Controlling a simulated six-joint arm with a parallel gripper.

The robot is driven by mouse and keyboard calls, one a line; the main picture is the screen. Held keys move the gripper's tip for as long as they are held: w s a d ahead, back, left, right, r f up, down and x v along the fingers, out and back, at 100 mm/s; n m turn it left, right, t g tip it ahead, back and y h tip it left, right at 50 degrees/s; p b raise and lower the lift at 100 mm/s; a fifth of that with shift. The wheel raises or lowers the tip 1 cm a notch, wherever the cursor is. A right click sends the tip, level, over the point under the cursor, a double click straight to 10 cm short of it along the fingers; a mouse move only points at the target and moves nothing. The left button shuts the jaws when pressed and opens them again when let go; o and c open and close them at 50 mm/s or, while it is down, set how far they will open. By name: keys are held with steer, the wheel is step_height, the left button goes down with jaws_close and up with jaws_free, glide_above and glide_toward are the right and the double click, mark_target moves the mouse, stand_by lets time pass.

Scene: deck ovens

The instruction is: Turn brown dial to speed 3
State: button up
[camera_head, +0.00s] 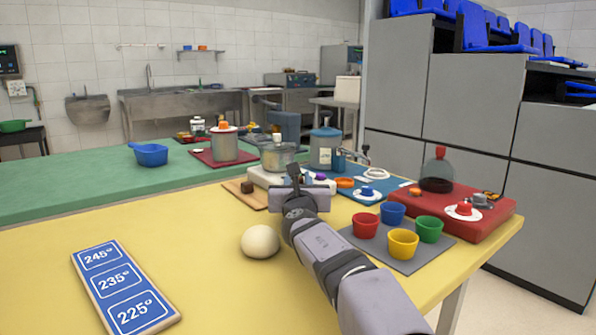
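My gripper (294,174) is over the white appliance (262,178) in the middle of the table, its dark fingers pointing away from the camera. I cannot tell whether the fingers are open or shut, or whether they touch anything. The gripper and wrist cover part of the appliance's front. No brown dial or speed marks can be made out on it. A steel pot (277,156) stands on or just behind the appliance. A small dark brown block (247,187) sits on a wooden board (236,194) to its left; I cannot tell whether it is a dial.
Right of my arm are red (365,226), yellow (403,244), blue (392,213) and green (429,229) cups on a grey mat. Behind them is a red board (482,228) with a flask. A pale dough ball (260,241) lies left of my arm.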

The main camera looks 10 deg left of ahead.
stand_by(0.3)
steer(key=o, duration=1.1)
steer(key=shift+c, duration=0.2)
steer(key=shift+s, duration=0.1)
steer(key=shift+s+d+b, duration=0.1)
steer(key=shift+s+b, duration=0.4)
steer(key=shift+s, duration=0.35)
steer(key=s, duration=0.3)
steer(key=shift+s+d+r+b, duration=0.2)
steer(key=shift+d+b, duration=0.1)
step_height(320, 180, up, 7)
steer(key=p, duration=0.5)
steer(key=shift+w+f, duration=0.15)
steer(key=shift+f, duration=0.05)
steer(key=shift+c, duration=0.2)
